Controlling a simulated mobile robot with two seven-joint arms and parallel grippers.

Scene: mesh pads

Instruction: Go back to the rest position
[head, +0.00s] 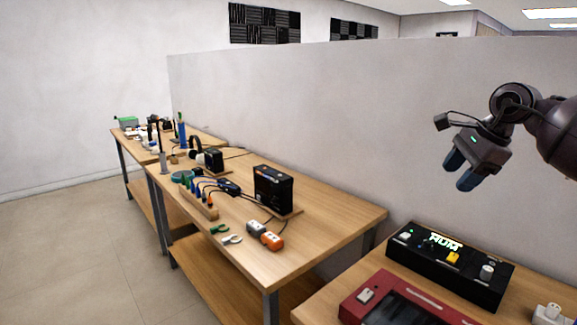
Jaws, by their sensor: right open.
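My right gripper (463,180) hangs in the air at the upper right in the head view, above the near table and in front of the grey partition. Its two blue-tipped fingers point down and to the left. It is open, and nothing shows between the fingers. My right arm comes in from the right edge. My left gripper is not in view.
A black box with lit letters (440,268) and a red case (372,312) stand on the near table below the gripper. A partition (350,120) stands behind. Floor is clear at left.

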